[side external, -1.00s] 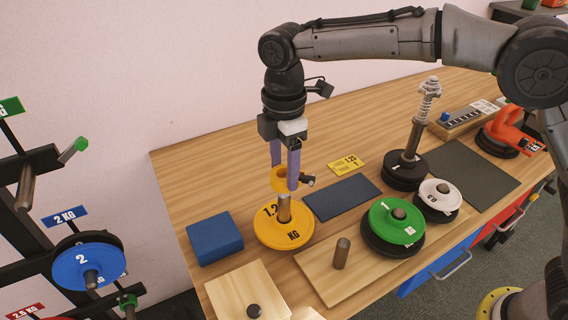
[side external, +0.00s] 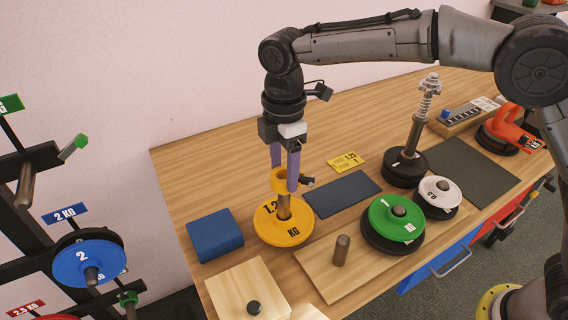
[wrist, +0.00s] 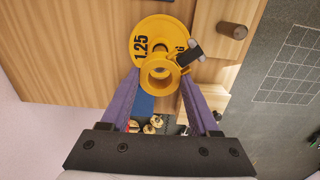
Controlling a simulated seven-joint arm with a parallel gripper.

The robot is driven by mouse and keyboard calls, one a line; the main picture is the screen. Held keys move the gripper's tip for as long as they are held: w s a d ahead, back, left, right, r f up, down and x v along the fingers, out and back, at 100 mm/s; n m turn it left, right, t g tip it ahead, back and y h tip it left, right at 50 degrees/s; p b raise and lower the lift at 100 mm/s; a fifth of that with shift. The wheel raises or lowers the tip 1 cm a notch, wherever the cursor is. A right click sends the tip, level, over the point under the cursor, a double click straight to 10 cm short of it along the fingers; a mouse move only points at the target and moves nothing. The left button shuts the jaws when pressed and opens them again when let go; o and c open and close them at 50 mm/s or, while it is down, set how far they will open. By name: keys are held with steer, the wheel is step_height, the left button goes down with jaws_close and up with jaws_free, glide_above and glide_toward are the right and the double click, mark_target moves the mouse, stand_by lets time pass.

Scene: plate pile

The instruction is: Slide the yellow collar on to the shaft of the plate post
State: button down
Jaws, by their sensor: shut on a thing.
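My gripper (side external: 284,178) has its purple fingers shut on the yellow collar (side external: 279,186), one on each side. It also shows in the wrist view (wrist: 160,85), with its black lever pointing up and right. The yellow 1.25 KG plate (side external: 297,229) lies flat on the table below. The shaft of the plate post (side external: 284,207) stands upright through the plate's middle. The collar is at the shaft's upper end, over it in the side view. The shaft's tip is hidden there, so I cannot tell whether the collar is around it or just above.
A blue block (side external: 214,236) is left of the plate, and a dark blue mat (side external: 342,193) right of it. A wooden board with a short peg (side external: 341,250) and the green plate (side external: 397,216) are to the right. A wooden block (side external: 240,290) is in front.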

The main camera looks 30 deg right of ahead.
mark_target(284, 201)
steer(key=shift+f, duration=1.4)
steer(key=shift+f, duration=0.1)
steer(key=shift+f, duration=1.85)
steer(key=shift+f, duration=0.2)
steer(key=shift+f, duration=1.05)
steer(key=shift+c, duration=0.2)
jaws_free()
